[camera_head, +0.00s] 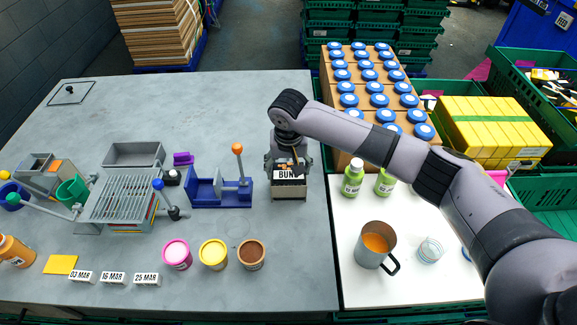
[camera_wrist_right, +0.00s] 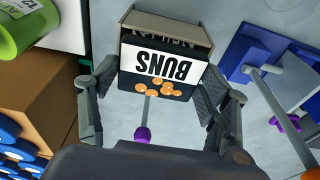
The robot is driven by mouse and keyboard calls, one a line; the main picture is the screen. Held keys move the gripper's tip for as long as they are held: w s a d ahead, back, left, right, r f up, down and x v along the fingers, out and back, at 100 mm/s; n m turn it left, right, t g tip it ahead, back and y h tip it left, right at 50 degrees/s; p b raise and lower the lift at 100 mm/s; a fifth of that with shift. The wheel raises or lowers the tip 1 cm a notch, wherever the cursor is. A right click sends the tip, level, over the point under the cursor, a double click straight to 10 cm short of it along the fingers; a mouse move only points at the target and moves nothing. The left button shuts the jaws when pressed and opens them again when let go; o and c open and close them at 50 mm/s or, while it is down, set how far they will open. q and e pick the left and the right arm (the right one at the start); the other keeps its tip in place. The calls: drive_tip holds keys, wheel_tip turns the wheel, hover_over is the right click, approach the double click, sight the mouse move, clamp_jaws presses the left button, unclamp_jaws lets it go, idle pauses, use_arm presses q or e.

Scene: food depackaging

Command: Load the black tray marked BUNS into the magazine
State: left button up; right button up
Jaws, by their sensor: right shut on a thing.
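The black tray marked BUNS (camera_head: 289,189) is in my right gripper (camera_head: 290,165), right of the blue fixture in the head view. In the right wrist view the tray (camera_wrist_right: 165,60) sits between the two fingers of my right gripper (camera_wrist_right: 165,95), its white BUNS label upside down with orange bun pictures beside it. The fingers are shut on its sides. I cannot tell whether its underside touches the table. No part is labelled as the magazine; the blue fixture (camera_head: 222,197) with an orange-knobbed lever stands just left of the tray. My left gripper is not in view.
A grey slatted rack (camera_head: 125,190) and an empty grey bin (camera_head: 133,154) stand further left. Pink, yellow and brown tubs (camera_head: 213,254) are at the front.

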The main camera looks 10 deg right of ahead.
drive_tip(key=o, duration=1.3)
drive_tip(key=shift+o, duration=0.6)
wheel_tip(320, 180, up, 5)
drive_tip(key=p, duration=0.6)
drive_tip(key=shift+r+p, duration=0.35)
drive_tip(key=shift+r, duration=0.65)
drive_tip(key=shift+f, duration=0.1)
